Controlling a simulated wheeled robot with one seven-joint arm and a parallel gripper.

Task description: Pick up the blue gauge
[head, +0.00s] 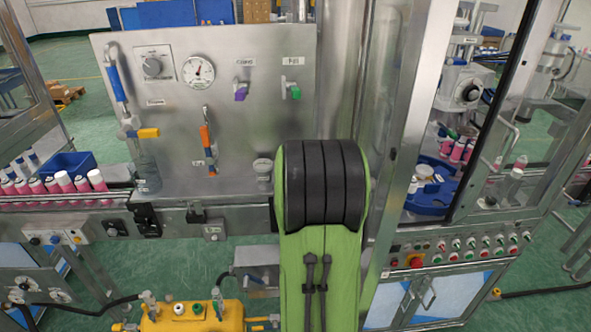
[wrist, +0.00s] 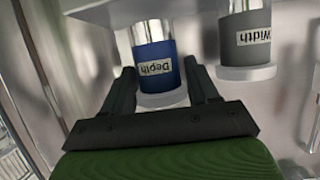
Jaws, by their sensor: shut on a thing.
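The blue gauge (wrist: 155,52), labelled "Depth", shows in the wrist view with a pale metal upper part and a white round flange at its lower end in the picture. My gripper (wrist: 160,70) has one dark finger on each side of it and is shut on it. The label appears upside down. In the head view my own green and black arm fills the lower middle, and it hides the gripper and the blue gauge.
A grey gauge (wrist: 246,48) labelled "Width" is close to the right of the blue one. A pale holder (wrist: 110,10) is at the top of the wrist view. The head view shows a steel panel (head: 245,130) and a machine cabinet (head: 430,245) at right.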

